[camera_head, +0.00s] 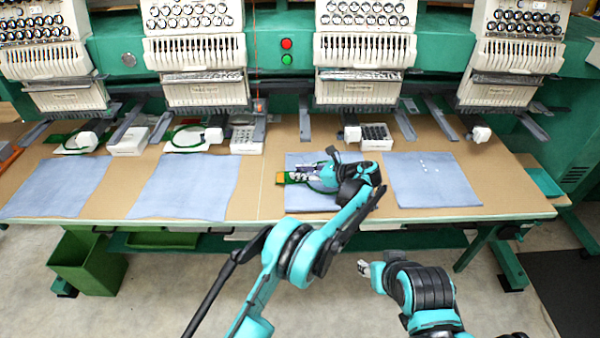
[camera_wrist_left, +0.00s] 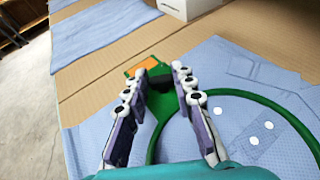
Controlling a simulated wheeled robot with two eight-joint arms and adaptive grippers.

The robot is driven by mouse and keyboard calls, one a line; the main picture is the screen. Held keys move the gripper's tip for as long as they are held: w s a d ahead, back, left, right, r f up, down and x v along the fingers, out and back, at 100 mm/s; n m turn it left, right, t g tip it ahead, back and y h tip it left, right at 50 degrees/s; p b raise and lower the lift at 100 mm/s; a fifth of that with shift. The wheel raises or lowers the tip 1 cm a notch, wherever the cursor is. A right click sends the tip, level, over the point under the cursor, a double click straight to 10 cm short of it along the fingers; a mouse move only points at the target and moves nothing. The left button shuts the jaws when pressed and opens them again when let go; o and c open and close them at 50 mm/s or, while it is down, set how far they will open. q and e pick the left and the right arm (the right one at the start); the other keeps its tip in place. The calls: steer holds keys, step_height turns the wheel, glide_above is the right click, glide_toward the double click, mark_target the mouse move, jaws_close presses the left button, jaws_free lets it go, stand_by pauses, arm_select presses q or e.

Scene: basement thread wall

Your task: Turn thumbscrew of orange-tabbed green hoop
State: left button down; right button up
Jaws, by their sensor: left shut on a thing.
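The green hoop (camera_wrist_left: 265,100) lies on a blue cloth with white spots in the left wrist view. Its orange tab (camera_wrist_left: 147,64) sits just beyond my fingertips. The same orange tab shows in the head view (camera_head: 281,178) at the cloth's left edge. My left gripper (camera_wrist_left: 160,76) has its fingers on either side of the dark thumbscrew (camera_wrist_left: 160,82) and is shut on it. In the head view, my left gripper (camera_head: 308,177) is low over the hoop, and my wrist hides the hoop's right part. My right gripper (camera_head: 364,267) is in front of the table, away from the hoop; its opening is unclear.
Other blue cloths (camera_head: 185,187) lie flat on the brown table (camera_head: 240,208). More green hoops (camera_head: 187,138) and white boxes (camera_head: 376,137) stand along the back, under the embroidery heads (camera_head: 362,50). A green bin (camera_head: 90,262) is on the floor at left.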

arm_select(q)
steer(key=shift+w+f+n+g+y, duration=0.1)
steer(key=shift+n+g+y, duration=0.2)
steer(key=shift+n+g, duration=0.7)
steer(key=shift+g, duration=0.1)
steer(key=c, duration=1.2)
jaws_free()
